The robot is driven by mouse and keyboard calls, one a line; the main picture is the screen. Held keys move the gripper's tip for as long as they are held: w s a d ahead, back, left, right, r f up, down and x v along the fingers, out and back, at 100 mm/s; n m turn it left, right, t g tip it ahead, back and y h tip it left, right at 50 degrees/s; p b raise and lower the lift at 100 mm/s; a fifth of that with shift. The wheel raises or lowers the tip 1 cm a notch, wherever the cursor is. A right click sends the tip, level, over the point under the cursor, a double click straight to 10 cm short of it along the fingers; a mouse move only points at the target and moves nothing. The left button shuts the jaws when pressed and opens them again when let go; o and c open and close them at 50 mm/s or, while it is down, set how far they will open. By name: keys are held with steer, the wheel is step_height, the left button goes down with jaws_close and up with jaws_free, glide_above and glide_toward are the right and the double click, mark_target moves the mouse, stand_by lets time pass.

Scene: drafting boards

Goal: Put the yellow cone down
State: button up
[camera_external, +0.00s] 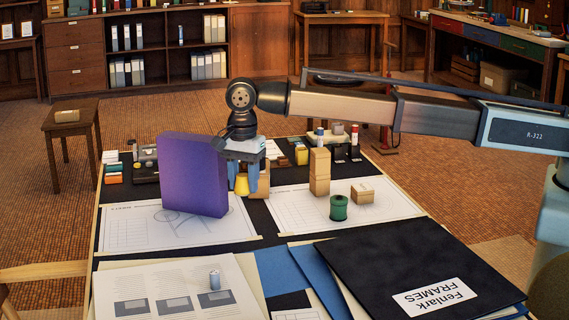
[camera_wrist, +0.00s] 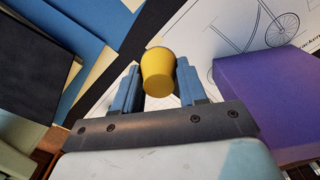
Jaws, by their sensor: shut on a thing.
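The yellow cone (camera_external: 241,186) is between the blue fingers of my gripper (camera_external: 244,178), just right of the purple block. In the wrist view the cone (camera_wrist: 159,72) sits between the two fingertips (camera_wrist: 160,84), and my gripper is shut on it. Its wide, rounded end faces the wrist camera's far side. I cannot tell clearly whether its lower end touches the board or hangs just above it.
A tall purple block (camera_external: 192,176) stands close on the left; it also shows in the wrist view (camera_wrist: 268,95). A wooden block stack (camera_external: 319,174), a green spool (camera_external: 338,208) and a small wooden box (camera_external: 362,193) stand to the right. A black folder (camera_external: 400,262) lies in front.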

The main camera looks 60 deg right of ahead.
mark_target(246, 240)
steer(key=shift+f, duration=6.4)
steer(key=shift+f, duration=0.1)
steer(key=o, duration=1.1)
steer(key=shift+c, duration=0.2)
step_height(246, 240, up, 12)
steer(key=shift+r, duration=0.1)
steer(key=shift+a, duration=0.1)
